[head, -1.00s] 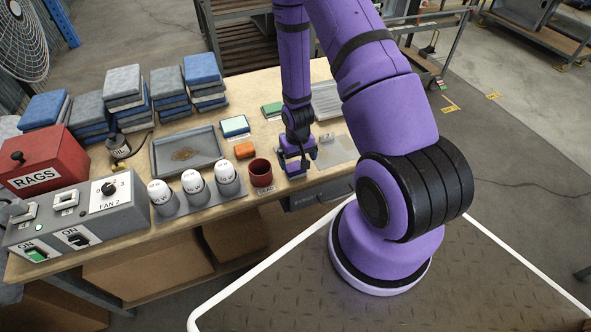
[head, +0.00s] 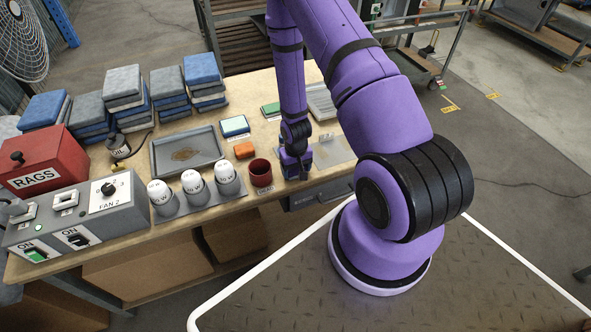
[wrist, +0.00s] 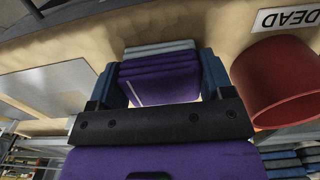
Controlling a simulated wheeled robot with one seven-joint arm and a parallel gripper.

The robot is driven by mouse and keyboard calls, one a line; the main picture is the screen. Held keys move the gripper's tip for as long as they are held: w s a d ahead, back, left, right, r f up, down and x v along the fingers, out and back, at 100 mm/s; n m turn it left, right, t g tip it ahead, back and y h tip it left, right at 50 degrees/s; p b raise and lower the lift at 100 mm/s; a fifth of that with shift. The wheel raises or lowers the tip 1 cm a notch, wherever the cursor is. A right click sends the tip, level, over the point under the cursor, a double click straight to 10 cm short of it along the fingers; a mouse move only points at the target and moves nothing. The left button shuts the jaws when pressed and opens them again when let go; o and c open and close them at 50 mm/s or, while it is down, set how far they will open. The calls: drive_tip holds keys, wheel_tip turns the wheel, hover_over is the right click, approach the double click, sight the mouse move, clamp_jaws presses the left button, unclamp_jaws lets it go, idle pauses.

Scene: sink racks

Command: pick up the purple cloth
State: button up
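The purple cloth (wrist: 165,78) shows in the wrist view as a folded stack with pale grey edges at its far end. It lies between the two blue fingers of my gripper (wrist: 164,78). The fingers are spread wide, one on each side; I cannot tell whether they touch it. In the head view my gripper (head: 296,165) is low over the front edge of the workbench, just right of a dark red cup (head: 260,173). The cloth cannot be made out there, behind or under the gripper.
The red cup (wrist: 280,82) stands close to the right finger, by a "DEAD" label (wrist: 285,19). A pale mat (head: 333,150) lies right of the gripper. Stacked cloths stand behind.

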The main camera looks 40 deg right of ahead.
drive_tip(key=shift+r, duration=0.15)
drive_tip(key=shift+c, duration=0.4)
wheel_tip(320, 180, up, 10)
drive_tip(key=shift+f, duration=0.1)
idle(0.4)
drive_tip(key=shift+o, duration=1.2)
drive_tip(key=shift+c, duration=0.4)
